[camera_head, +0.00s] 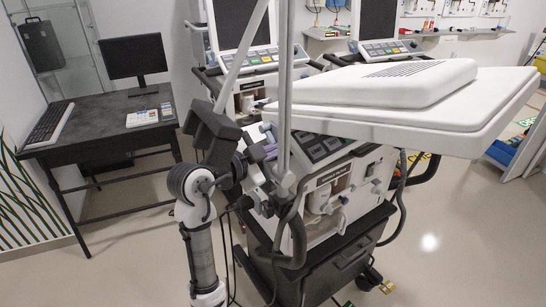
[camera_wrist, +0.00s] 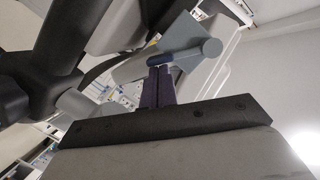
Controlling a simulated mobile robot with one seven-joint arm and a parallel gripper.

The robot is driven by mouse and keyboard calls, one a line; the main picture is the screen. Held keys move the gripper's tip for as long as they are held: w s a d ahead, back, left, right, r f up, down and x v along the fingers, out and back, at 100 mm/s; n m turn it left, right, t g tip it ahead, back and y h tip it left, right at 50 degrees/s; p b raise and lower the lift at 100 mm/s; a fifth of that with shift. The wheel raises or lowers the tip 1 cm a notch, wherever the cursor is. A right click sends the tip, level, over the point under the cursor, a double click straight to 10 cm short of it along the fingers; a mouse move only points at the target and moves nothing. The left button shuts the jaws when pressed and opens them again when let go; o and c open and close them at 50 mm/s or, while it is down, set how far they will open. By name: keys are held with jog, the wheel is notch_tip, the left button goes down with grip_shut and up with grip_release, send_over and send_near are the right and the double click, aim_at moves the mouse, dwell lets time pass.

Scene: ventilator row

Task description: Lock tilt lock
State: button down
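The near ventilator's screen (camera_head: 480,113) lies tilted almost flat, its white back facing up, above the control panel. In the wrist view, a grey-blue lever with a rounded end (camera_wrist: 208,48) crosses just beyond my fingertips; it looks like the tilt lock. My gripper (camera_wrist: 160,72) has two purple fingers side by side with no clear gap. Their tips are at or just below the lever's blue inner part; contact is unclear. In the head view my gripper (camera_head: 262,152) is by the left edge of the screen, partly behind grey poles. The lever is not clear there.
The ventilator cart (camera_head: 345,262) stands close in front, with hoses at its sides. Two more ventilators stand behind it. A dark desk (camera_head: 95,125) with a monitor (camera_head: 135,57) and keyboard is at left. Floor is free at lower left and right.

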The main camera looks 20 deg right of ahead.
jog(key=shift+w+a+f, duration=0.1)
jog(key=shift+w+f, duration=0.05)
jog(key=shift+f, duration=0.15)
